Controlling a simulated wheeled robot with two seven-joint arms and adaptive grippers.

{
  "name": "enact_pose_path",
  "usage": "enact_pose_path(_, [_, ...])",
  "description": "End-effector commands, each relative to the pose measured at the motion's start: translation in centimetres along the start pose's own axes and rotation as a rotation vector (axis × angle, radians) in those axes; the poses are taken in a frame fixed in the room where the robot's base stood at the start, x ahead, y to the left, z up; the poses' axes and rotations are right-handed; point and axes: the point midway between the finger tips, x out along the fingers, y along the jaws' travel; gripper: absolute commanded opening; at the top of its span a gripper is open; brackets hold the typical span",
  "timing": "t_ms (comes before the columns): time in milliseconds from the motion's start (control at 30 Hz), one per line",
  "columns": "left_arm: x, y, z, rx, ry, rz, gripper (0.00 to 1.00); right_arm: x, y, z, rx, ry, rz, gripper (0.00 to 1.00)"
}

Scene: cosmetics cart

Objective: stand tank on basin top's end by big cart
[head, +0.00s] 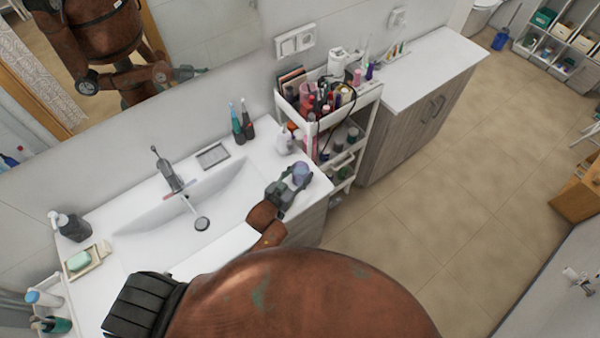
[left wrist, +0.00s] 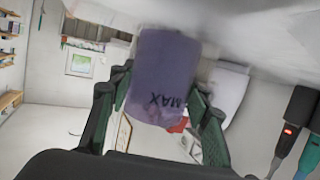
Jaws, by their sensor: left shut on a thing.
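The tank is a small purple cylinder (head: 301,173) at the right end of the white basin top (head: 262,160), the end by the big cart (head: 347,125). My left gripper (head: 291,187) is shut on it. In the left wrist view the tank (left wrist: 163,78) sits between the two green fingers (left wrist: 158,105), with the letters MAX upside down on its side. The white surface runs close along its upper edge in that view. I cannot tell whether the tank's base touches the top. My right gripper is not in view.
A white bottle (head: 284,140) stands behind the tank, close to the cart. Two dark-handled devices (head: 242,122) stand by the wall. The sink tap (head: 167,170) and soap dish (head: 82,259) are further left. The cart is crowded with cosmetics.

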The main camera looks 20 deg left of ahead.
Motion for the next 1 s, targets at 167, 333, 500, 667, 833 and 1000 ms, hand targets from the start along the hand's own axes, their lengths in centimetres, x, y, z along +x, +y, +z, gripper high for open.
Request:
enact_pose_path(167, [0.0, -0.01, -0.09, 0.001, 0.002, 0.0, 0.16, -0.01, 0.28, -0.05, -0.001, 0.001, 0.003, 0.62])
enact_pose_path(333, [0.08, -0.01, 0.22, 0.001, 0.002, 0.0, 0.16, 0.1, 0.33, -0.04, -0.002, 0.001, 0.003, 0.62])
enact_pose_path(500, [0.07, -0.03, 0.29, 0.001, 0.0, -0.001, 0.54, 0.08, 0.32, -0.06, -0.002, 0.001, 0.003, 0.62])
enact_pose_path(667, [0.07, -0.03, 0.29, 0.001, 0.0, -0.001, 0.62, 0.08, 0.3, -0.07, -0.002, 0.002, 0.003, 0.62])
enact_pose_path(833, [0.07, -0.03, 0.28, 0.001, 0.0, 0.0, 0.62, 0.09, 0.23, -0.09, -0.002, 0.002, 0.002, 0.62])
enact_pose_path(1000, [-0.49, -0.05, 0.09, 0.001, -0.001, -0.001, 0.62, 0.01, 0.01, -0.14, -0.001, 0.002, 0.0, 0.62])
